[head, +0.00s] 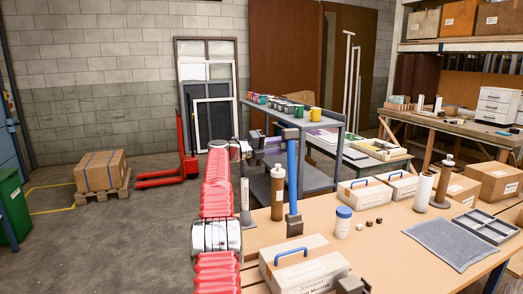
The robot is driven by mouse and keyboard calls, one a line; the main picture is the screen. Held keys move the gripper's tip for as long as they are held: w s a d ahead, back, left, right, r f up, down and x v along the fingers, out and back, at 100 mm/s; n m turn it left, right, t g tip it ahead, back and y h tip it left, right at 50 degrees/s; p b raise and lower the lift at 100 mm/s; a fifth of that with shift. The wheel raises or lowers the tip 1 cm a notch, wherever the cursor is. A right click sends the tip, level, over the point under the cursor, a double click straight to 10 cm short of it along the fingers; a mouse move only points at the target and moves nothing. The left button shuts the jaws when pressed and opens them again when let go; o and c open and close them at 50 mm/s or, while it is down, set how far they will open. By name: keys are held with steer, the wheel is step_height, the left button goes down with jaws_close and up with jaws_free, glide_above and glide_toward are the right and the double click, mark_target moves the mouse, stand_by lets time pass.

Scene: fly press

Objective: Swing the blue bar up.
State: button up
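The blue bar (292,178) stands nearly upright at the left part of the near workbench, with a dark block at its top end and another at its foot. My red-sleeved arm rises on the left of it and bends right at the top. My gripper (262,145) is a small dark shape up there, left of the bar's upper end and seemingly apart from it. Its fingers are too small to make out, so I cannot tell whether they are open or shut. What the bar pivots on is not clear.
On the wooden bench (381,236), a brown bottle (277,192) and a grey post (245,203) stand close left of the bar. A box with a blue handle (302,264) lies in front, and a blue-capped jar (342,222) is to the right. A grey cart (312,181) stands behind.

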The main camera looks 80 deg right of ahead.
steer(key=v, duration=0.9)
steer(key=shift+a, duration=0.2)
steer(key=shift+w, duration=0.1)
stand_by(0.4)
